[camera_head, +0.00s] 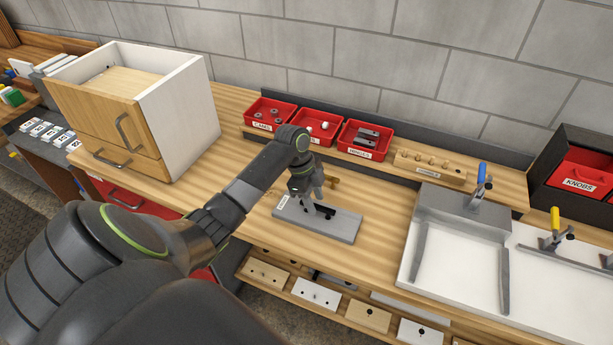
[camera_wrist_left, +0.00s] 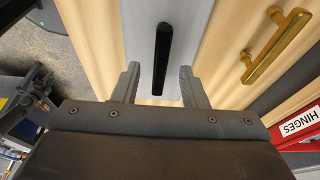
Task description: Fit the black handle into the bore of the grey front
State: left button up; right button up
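The grey front (camera_head: 341,225) lies flat on the wooden bench, with a white label at its left end. It also shows in the left wrist view (camera_wrist_left: 191,18). The black handle (camera_wrist_left: 162,60) is a slim bar over the face of the grey front; whether it is seated in the bore or just lies there I cannot tell. The bore itself I cannot make out. My left gripper (camera_head: 316,205) is low over the grey front. Its two fingers (camera_wrist_left: 158,85) are apart in the left wrist view, with the handle ahead between them. My right gripper is not in view.
A brass handle (camera_wrist_left: 275,45) lies beside the grey front. Red bins (camera_head: 365,140), including one labelled HINGES, stand behind. A wooden block with pegs (camera_head: 430,165) and a white fixture with clamps (camera_head: 455,255) are to the right. A drawer cabinet (camera_head: 185,115) stands left.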

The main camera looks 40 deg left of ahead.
pick_arm(q)
jog(key=b+v, duration=0.3)
jog(key=v, duration=1.3)
jog(key=shift+r, duration=0.15)
